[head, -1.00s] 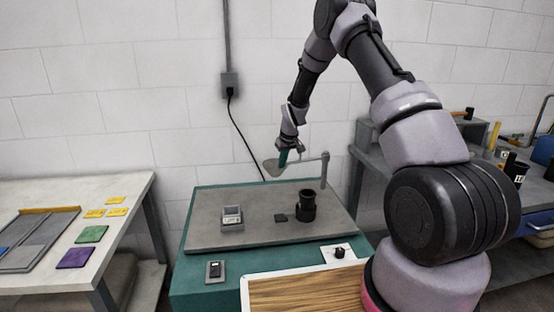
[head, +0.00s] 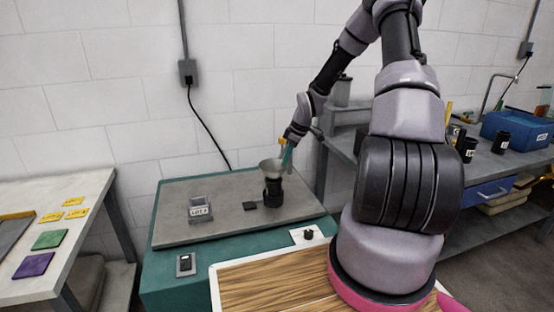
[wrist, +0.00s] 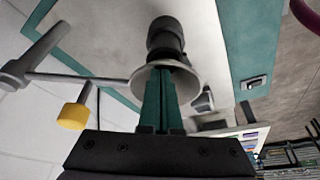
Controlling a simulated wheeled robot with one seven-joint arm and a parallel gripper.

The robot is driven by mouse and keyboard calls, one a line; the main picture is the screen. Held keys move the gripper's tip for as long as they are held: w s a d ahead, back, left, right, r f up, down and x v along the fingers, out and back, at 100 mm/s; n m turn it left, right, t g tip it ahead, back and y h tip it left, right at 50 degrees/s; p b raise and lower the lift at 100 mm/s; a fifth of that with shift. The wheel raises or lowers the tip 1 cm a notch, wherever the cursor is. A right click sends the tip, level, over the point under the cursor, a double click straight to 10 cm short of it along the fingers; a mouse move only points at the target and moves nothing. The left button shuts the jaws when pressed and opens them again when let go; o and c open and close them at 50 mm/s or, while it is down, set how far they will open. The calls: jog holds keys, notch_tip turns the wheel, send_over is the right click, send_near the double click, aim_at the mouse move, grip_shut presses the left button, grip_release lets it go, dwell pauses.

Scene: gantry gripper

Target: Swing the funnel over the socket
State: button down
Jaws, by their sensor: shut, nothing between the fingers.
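The grey funnel (head: 271,165) is in line with the black socket (head: 273,190) in the head view, directly above it. In the wrist view the funnel's rim (wrist: 204,78) overlaps the socket (wrist: 165,40). A metal swing arm (wrist: 85,78) runs from a post to the funnel, with a yellow knob (wrist: 72,117) beside it. My gripper (head: 287,158) is at the funnel's right side in the head view. In the wrist view its green fingers (wrist: 161,75) are together with nothing between them, their tips against or over the funnel; contact is not certain.
The grey plate (head: 170,228) on the teal bench carries a small bin marked LOT (head: 200,209) and a dark square block (head: 249,206). A switch box (head: 185,264) and a knob panel (head: 308,235) are at the front. A side table with coloured tiles stands left.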

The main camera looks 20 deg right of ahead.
jog(key=shift+s+d, duration=0.15)
jog(key=shift+d, duration=0.25)
jog(key=shift+d+f, duration=0.1)
jog(key=shift+d, duration=0.1)
jog(key=shift+a+r, duration=0.25)
jog(key=shift+a, duration=0.15)
notch_tip(320, 180, up, 11)
dwell(0.3)
jog(key=shift+r, duration=0.1)
